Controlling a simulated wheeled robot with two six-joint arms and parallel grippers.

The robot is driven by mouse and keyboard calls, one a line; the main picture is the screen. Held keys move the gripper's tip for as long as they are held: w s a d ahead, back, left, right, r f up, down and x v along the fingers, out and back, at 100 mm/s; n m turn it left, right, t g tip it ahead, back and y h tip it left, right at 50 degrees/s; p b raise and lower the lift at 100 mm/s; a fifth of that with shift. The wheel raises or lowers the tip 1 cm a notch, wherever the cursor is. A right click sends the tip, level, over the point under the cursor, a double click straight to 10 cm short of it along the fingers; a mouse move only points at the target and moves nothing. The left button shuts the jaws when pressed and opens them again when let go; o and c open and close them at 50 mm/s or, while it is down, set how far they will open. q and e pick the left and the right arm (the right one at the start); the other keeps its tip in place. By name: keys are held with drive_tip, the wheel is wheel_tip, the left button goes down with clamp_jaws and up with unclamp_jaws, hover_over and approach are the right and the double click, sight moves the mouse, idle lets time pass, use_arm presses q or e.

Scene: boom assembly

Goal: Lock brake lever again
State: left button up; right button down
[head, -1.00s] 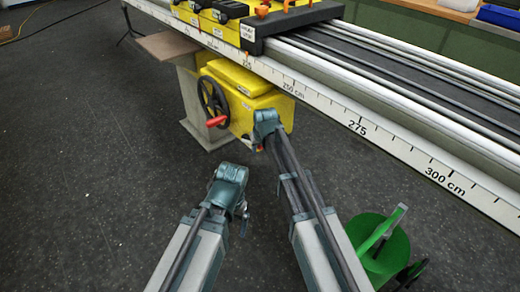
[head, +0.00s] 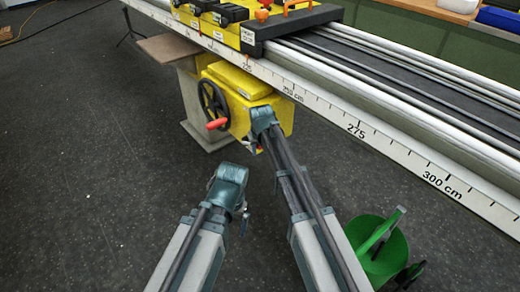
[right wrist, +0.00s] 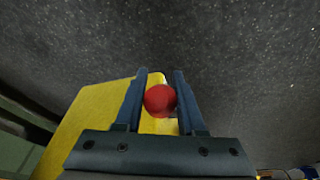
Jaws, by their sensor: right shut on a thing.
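The yellow drive box (head: 240,95) hangs under the long white rail, with a black handwheel (head: 212,104) and its red handle on its left face. In the right wrist view a round red knob (right wrist: 160,100), which looks like the brake lever's end, sits between the two dark fingers of my right gripper (right wrist: 161,85). The fingers are shut on it. In the head view my right gripper (head: 253,146) is at the box's lower front, and its wrist hides the lever. My left gripper (head: 244,220) is low over the floor, apart from the box; its fingers are too small to read.
The white rail (head: 400,155) with a centimetre scale runs across above the box. A yellow carriage (head: 232,30) with black clamps and orange knobs stands on it. A green reel (head: 380,250) is to the right of my right arm.

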drive_tip(key=w+r+g+p, duration=0.1)
drive_tip(key=a+r+h+p, duration=0.1)
drive_tip(key=shift+w+r+g, duration=0.4)
drive_tip(key=shift+w+a+r+g+h+p, duration=0.25)
drive_tip(key=shift+r+g+h+p, duration=0.15)
drive_tip(key=shift+g+h+p, duration=0.25)
drive_tip(key=shift+r+g, duration=0.15)
drive_tip(key=shift+g, duration=0.1)
use_arm(q)
wheel_tip(320, 180, up, 4)
drive_tip(key=shift+r, duration=0.25)
use_arm(e)
drive_tip(key=shift+s, duration=0.1)
drive_tip(key=c, duration=0.5)
unclamp_jaws()
drive_tip(key=shift+r, duration=0.1)
use_arm(q)
wheel_tip(320, 180, up, 13)
drive_tip(key=p, duration=1.3)
drive_tip(key=shift+r, duration=0.2)
use_arm(e)
drive_tip(key=v, duration=1.3)
drive_tip(key=shift+a+r, duration=0.25)
